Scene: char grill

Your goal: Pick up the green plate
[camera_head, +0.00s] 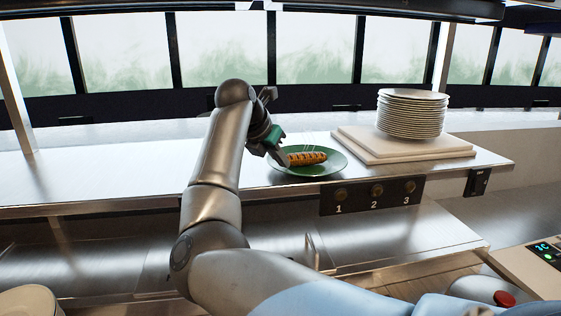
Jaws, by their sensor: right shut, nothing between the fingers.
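The green plate (328,168) lies on the steel counter near the middle of the view. A browned, grill-marked piece of food (307,158) lies on it, with thin wisps rising above. My right gripper (281,157) is at the plate's left side, its fingers pointing down towards the rim. It is shut with nothing between the fingers. Whether the fingertips touch the plate or the food I cannot tell. My left gripper is not in view.
A stack of white plates (411,115) stands on a pale board (370,151) right of the green plate. Numbered knobs (376,190) sit on the counter's front edge. The counter (100,175) is clear at left. A device with a red button (504,298) is at lower right.

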